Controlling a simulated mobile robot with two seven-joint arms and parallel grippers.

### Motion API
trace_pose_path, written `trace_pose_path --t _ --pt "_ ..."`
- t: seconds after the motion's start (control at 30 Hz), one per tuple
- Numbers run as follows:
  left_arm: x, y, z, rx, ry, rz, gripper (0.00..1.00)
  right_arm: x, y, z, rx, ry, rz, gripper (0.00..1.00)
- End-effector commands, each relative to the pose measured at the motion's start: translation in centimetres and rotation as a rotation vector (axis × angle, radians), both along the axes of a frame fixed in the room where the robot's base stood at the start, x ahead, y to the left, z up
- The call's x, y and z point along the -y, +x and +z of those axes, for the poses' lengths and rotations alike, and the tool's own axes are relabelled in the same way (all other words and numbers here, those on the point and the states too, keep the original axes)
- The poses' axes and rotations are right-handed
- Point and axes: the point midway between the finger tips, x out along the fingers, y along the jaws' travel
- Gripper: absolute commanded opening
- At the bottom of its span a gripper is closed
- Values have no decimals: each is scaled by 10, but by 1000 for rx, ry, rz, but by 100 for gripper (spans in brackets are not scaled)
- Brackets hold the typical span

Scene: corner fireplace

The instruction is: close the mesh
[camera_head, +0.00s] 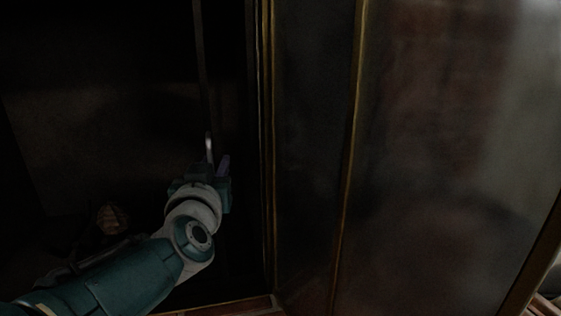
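A thin dark vertical strip (200,65) hangs in the dark fireplace opening, and it may be the edge of the mesh. The mesh itself is too dark to make out. A small pale upright piece (209,147) shows at the strip's lower end; I cannot tell whether it is a handle or part of my gripper. My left gripper (214,167) reaches up into the opening from the lower left, at this pale piece. A purplish finger shows on its right side. Whether the fingers are open or shut is too dark to tell. My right gripper is not in view.
A dark glass panel (315,150) with brass edges stands just right of the gripper, and a wider glass panel (440,160) adjoins it. A brown, rounded object (112,219) lies low inside the opening. A reddish sill (235,307) runs along the bottom.

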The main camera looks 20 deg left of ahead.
Motion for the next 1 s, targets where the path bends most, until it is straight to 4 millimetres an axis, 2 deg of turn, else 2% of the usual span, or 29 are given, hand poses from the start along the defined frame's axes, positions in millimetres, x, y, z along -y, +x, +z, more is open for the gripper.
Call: trace_pose_path --t 0.33,0.47,0.7,0.9,1.0 --pt "-1 0 0 0 0 2 26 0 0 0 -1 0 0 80" --pt "2 -8 2 -2 2 2 26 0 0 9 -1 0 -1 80" --pt "17 -49 6 -4 1 1 26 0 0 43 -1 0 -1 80" --pt "29 -81 3 -3 0 0 26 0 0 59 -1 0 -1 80" --pt "32 -90 2 -2 0 0 26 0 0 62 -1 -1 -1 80"
